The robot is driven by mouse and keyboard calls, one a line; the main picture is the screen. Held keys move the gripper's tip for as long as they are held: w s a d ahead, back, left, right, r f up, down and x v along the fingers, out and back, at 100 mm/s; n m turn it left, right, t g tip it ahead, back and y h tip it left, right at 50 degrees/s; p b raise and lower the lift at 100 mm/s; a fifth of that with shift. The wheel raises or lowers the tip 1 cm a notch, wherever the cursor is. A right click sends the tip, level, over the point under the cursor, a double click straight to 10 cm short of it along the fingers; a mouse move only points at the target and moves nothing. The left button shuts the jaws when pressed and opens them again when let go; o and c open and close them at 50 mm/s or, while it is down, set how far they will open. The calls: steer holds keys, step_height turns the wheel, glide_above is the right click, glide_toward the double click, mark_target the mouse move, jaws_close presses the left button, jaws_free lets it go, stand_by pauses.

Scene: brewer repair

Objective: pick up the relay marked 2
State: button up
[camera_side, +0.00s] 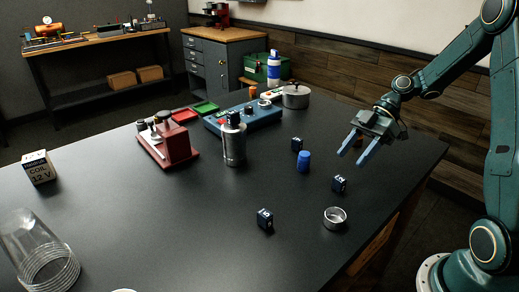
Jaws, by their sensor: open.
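Several small things lie on the dark table (130,215), among them three dark blue blocks with pale marks that look like relays. One relay (297,144) is farthest back, one relay (339,184) is at the right, and one relay (265,220) is nearest the camera. Their marks are too small to read, so I cannot tell which is marked 2. My gripper (354,158) is open and empty, with its blue fingers pointing down and left above the table's right side. It is apart from all three relays, with the right relay nearest below it in the picture.
A blue cylinder (304,161) stands between the back and right relays. A metal ring-like cup (335,217) sits near the right edge. A silver canister (233,142), red device (170,143) and blue unit (245,116) stand farther back. The left middle table is clear.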

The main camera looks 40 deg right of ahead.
mark_target(339, 183)
steer(key=shift+s+d+f+n+t+y, duration=0.1)
steer(key=shift+d+f+n+t+y, duration=0.05)
steer(key=shift+d+f+n+y, duration=0.55)
steer(key=shift+s+d+f+n+t+y, duration=0.25)
steer(key=shift+d+f, duration=0.2)
steer(key=shift+d, duration=0.45)
steer(key=shift+d+f+n+t+y, duration=0.1)
steer(key=shift+d+f+n+y, duration=0.25)
steer(key=shift+d+f+y, duration=0.35)
steer(key=shift+x, duration=1.15)
steer(key=shift+a, duration=0.1)
steer(key=shift+x, duration=2.4)
steer(key=shift+f, duration=0.1)
steer(key=shift+c, duration=0.4)
steer(key=c, duration=1)
